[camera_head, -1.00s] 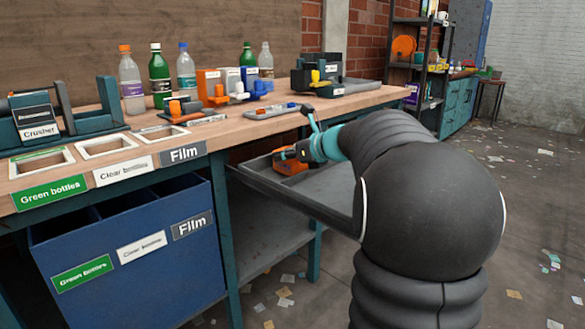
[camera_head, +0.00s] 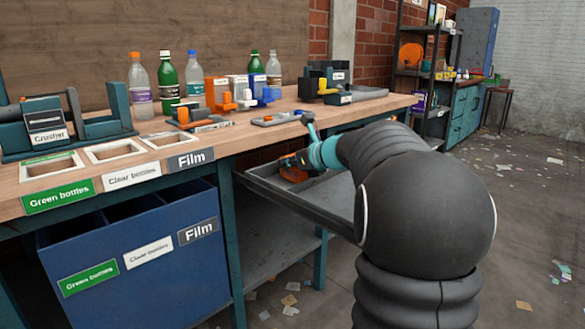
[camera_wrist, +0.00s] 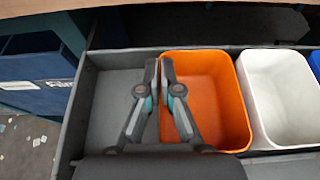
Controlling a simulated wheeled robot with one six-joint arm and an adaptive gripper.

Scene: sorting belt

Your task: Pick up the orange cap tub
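The orange cap tub (camera_wrist: 213,103) is an open-topped orange bin standing in a grey drawer; the wrist view shows it right of centre and apparently empty. In the head view a little of the orange tub (camera_head: 293,173) shows at the drawer's far left, partly covered by my gripper. My gripper (camera_wrist: 159,66) points down at the tub's left wall. Its fingertips are nearly together, one on each side of that wall, with the right finger inside the tub. The gripper seems shut on the wall. The tub still looks seated in the drawer.
A white tub (camera_wrist: 280,98) stands close right of the orange one, with a blue tub (camera_wrist: 316,66) beyond. The drawer's left part is bare. The bench top (camera_head: 235,133) overhangs behind, holding bottles and an orange device (camera_head: 216,93). A blue bin (camera_head: 140,270) stands left.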

